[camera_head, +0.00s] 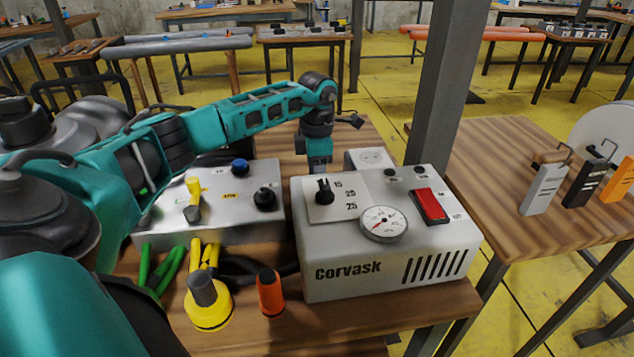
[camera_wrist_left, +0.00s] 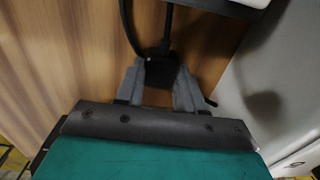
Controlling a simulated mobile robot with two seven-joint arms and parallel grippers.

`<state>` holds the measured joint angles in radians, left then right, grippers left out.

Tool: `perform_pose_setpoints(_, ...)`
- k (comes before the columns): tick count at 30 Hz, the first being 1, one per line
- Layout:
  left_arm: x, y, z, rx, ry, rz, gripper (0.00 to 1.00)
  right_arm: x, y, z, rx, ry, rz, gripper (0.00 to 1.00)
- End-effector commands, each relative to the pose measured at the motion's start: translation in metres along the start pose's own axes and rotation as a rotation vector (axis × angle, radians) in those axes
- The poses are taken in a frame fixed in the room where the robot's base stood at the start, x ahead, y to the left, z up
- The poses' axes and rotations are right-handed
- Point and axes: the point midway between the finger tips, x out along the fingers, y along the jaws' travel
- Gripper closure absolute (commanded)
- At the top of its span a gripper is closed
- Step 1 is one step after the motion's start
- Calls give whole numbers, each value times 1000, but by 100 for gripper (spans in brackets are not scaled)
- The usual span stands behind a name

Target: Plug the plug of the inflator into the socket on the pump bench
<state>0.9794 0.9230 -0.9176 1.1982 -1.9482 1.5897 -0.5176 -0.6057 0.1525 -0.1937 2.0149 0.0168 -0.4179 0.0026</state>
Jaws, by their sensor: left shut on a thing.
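The inflator (camera_head: 385,235) is a light grey box marked Corvask, with a dial, a gauge and a red switch, on the wooden pump bench (camera_head: 400,315). The white socket box (camera_head: 372,157) stands behind it, its round socket face upward. My left gripper (camera_head: 318,168) points down behind the inflator's back left corner, left of the socket box; its fingertips are hidden there. In the left wrist view the gripper (camera_wrist_left: 160,76) is shut on the black plug (camera_wrist_left: 160,66), whose cable (camera_wrist_left: 166,25) runs away from it. The plug's prongs are not visible. My right gripper is not in view.
A metal control box (camera_head: 240,215) with knobs stands left of the inflator. A yellow cone nozzle (camera_head: 208,305) and an orange one (camera_head: 270,292) stand in front. A grey post (camera_head: 450,90) rises behind the bench. A second table (camera_head: 540,235) is at right.

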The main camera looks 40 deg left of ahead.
Motion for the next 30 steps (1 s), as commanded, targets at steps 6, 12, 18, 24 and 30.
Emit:
perform_pose_setpoints(6,-3,0,0,0,-1,1,89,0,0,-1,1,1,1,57)
perform_pose_setpoints(12,-23,1,0,1,-3,2,89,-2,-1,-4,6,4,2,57)
perform_pose_setpoints(18,-70,1,1,0,-6,5,89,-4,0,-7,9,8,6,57)
perform_pose_setpoints(24,-130,1,1,0,-6,4,89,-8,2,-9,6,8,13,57)
perform_pose_setpoints(30,-174,0,1,0,-3,3,89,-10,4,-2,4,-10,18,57)
